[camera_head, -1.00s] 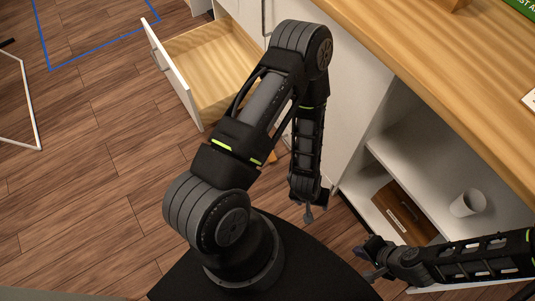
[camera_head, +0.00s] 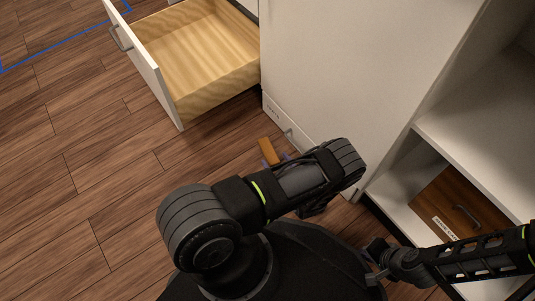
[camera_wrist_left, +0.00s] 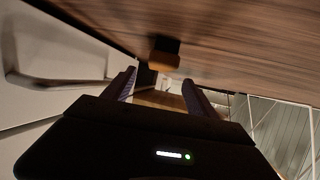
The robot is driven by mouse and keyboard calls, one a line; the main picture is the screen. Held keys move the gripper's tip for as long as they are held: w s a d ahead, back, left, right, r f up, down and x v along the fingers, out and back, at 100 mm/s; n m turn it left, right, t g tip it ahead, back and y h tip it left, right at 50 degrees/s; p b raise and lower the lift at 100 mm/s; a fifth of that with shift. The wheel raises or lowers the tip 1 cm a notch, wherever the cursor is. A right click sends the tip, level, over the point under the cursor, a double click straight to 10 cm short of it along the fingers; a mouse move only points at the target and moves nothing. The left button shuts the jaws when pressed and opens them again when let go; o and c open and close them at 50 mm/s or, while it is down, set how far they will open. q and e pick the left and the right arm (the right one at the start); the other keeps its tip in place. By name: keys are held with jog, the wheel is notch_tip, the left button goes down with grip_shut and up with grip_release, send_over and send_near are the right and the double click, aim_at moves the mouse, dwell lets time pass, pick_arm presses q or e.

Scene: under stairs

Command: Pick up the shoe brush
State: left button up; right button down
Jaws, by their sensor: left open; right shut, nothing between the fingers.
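The shoe brush (camera_head: 267,150) lies on the wooden floor beside the white cabinet base, and its orange-brown wooden part shows. In the left wrist view the brush (camera_wrist_left: 165,60) shows its wooden block and dark bristles, ahead of and between the fingers. My left gripper (camera_head: 284,159) is low, close to the brush, with its purplish fingertips at the brush's near end; my arm hides most of it. In the wrist view its fingers (camera_wrist_left: 158,88) are apart, with no visible grip on the brush. My right gripper (camera_head: 374,263) is shut and empty at the lower right.
An open wooden drawer (camera_head: 195,55) juts out at upper left above the floor. The white cabinet side (camera_head: 350,70) stands close to the brush. A brown box (camera_head: 455,205) sits in the open shelf at right. The floor (camera_head: 80,180) at left is clear.

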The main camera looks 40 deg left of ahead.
aim_at(269, 151)
pick_arm(q)
jog(key=shift+b+x, duration=0.5)
jog(key=shift+x, duration=0.5)
jog(key=shift+w+a+f, duration=0.1)
jog(key=shift+w+a, duration=0.05)
jog(key=shift+a, duration=0.05)
jog(key=b+x, duration=0.2)
jog(key=x, duration=0.2)
jog(key=shift+w+a+f+b, duration=0.1)
jog(key=shift+a+f+b, duration=0.15)
jog(key=shift+b, duration=0.1)
jog(key=shift+w+a, duration=0.2)
jog(key=shift+a, duration=0.05)
jog(key=shift+c, duration=0.6)
grip_shut()
